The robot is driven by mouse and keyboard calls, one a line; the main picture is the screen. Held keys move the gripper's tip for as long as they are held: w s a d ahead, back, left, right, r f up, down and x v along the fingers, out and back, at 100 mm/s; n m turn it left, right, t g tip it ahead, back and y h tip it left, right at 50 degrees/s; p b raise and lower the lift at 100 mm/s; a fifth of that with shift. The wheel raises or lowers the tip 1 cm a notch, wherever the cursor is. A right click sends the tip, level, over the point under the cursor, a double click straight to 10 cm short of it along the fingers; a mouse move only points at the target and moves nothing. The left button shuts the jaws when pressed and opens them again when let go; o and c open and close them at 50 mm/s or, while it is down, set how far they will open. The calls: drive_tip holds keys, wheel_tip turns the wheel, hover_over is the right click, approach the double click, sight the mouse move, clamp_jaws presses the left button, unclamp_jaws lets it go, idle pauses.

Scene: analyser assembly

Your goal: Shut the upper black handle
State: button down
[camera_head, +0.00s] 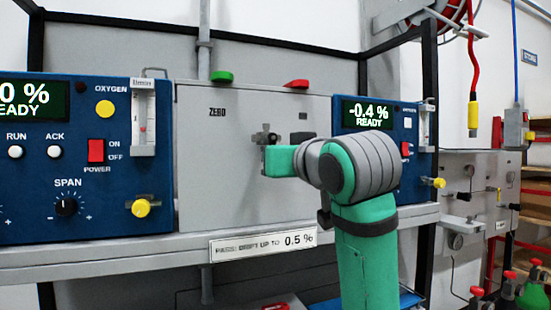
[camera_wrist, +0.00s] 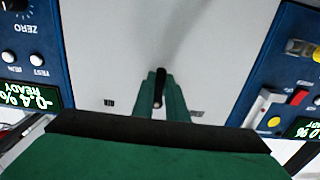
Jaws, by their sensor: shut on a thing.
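The black handle (camera_wrist: 158,86) shows in the wrist view as a dark bar standing out from the grey panel (camera_wrist: 190,40). The green fingers of my gripper (camera_wrist: 158,98) are closed on it, one on each side. In the head view my gripper (camera_head: 268,158) reaches to the middle of the grey panel (camera_head: 220,180), marked ZERO. A small dark fitting (camera_head: 265,137) shows just above the fingers there. The gripped part is hidden in the head view, and I cannot tell how far the handle is turned.
A green lever (camera_head: 222,77) and a red lever (camera_head: 296,84) sit at the panel's top. Blue analysers stand left (camera_head: 85,210) and right (camera_head: 365,115), with knobs and switches. A grey shelf (camera_head: 110,258) with a drift label (camera_head: 262,243) runs below.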

drive_tip(key=shift+r, duration=0.1)
drive_tip(key=c, duration=1.8)
unclamp_jaws()
drive_tip(key=shift+o, duration=0.2)
drive_tip(key=v, duration=1)
drive_tip(key=shift+s, duration=0.4)
